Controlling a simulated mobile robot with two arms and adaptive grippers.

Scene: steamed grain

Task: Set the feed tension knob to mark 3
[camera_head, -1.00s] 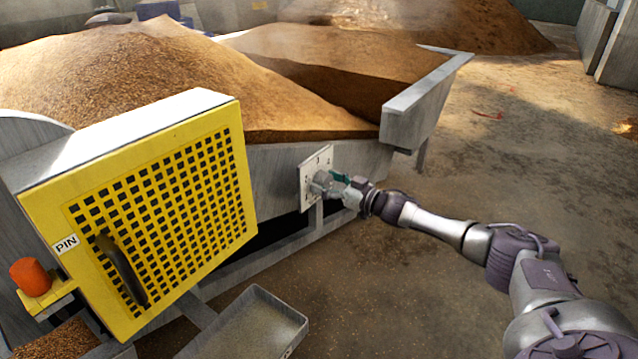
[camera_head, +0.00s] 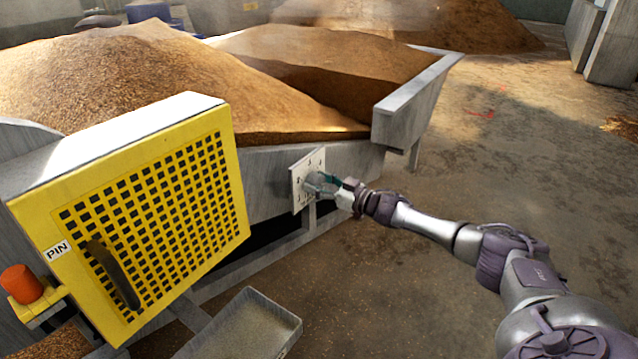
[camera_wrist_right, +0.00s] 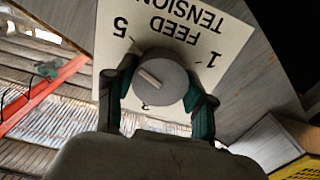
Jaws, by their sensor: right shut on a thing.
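The feed tension knob (camera_wrist_right: 160,84) is a round grey knob with a light raised pointer bar on its face. It sits on a white plate (camera_wrist_right: 222,40) lettered FEED TENSION, which appears upside down in the right wrist view. The marks 5 and 1 are readable; another mark below the knob is partly hidden. In the head view the plate (camera_head: 298,184) is on the side of the grey metal trough. My right gripper (camera_head: 322,184) is shut on the knob, with its teal-padded fingers (camera_wrist_right: 160,95) on either side of it. My left gripper is out of view.
A yellow perforated guard (camera_head: 150,215) with a dark handle and PIN label stands left of the plate. An orange knob (camera_head: 22,284) is at its lower left. A metal tray (camera_head: 245,330) juts out below. Floor at right is open.

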